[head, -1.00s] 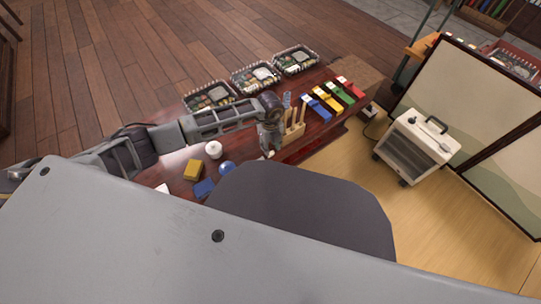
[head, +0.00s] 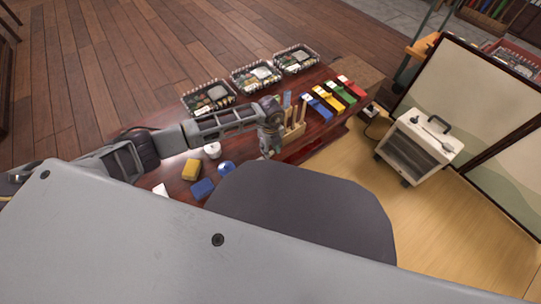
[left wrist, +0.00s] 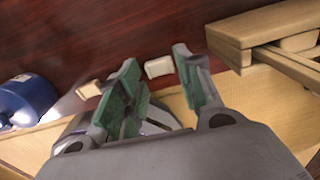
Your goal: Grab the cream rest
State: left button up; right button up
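A small cream rest (left wrist: 159,67) lies on the dark red table in the left wrist view, beyond the gap between my left gripper's fingertips. A second small cream piece (left wrist: 90,88) shows just left of the left finger. My left gripper (left wrist: 158,68) is open, with its green-padded fingers apart and nothing seen between the pads. In the head view my left gripper (head: 270,150) points down near the table's front edge, beside the wooden chopstick holder (head: 293,132). The cream rest cannot be made out in the head view.
The wooden holder (left wrist: 240,40) stands close to the right finger in the left wrist view.

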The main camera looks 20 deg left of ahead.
pick_arm(q)
jog(key=shift+f+b, duration=0.3)
jog(key=shift+f, duration=0.65)
jog(key=c, duration=0.5)
